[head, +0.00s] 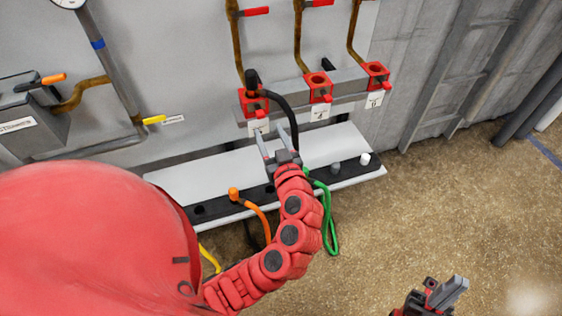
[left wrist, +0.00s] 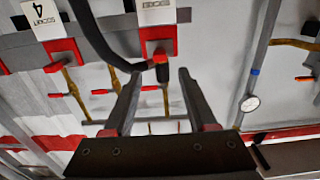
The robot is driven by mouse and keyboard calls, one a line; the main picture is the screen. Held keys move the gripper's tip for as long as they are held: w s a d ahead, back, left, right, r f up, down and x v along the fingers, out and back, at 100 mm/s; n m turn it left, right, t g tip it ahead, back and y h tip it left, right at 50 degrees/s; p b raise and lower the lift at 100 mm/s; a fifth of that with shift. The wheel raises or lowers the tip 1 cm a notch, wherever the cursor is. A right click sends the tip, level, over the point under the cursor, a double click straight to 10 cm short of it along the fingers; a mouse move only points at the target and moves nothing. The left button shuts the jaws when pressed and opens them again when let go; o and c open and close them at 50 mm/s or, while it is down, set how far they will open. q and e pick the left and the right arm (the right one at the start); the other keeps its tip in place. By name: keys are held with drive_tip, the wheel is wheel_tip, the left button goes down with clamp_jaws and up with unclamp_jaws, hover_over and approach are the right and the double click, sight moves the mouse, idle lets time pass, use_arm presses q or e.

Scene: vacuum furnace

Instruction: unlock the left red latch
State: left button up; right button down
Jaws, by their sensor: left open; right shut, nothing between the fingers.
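Three red sockets sit on a grey rail on the wall. The left red socket (head: 251,104) has a black plug (head: 252,80) in its top, and a black hose curves down from it. A small red latch (head: 261,113) shows at its lower front. My left gripper (head: 271,138) is open and empty, below and slightly right of this socket, apart from it. My right gripper (head: 446,292) is shut and empty at the lower right.
The middle socket (head: 319,84) and right socket (head: 375,73) are close by. A white shelf (head: 340,145) with a black strip lies below, with an orange hose (head: 260,218) and a green hose (head: 331,230). The floor at right is clear.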

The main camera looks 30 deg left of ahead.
use_arm(q)
drive_tip(key=b+v, duration=0.1)
drive_tip(key=v, duration=0.8)
drive_tip(key=shift+d, duration=0.15)
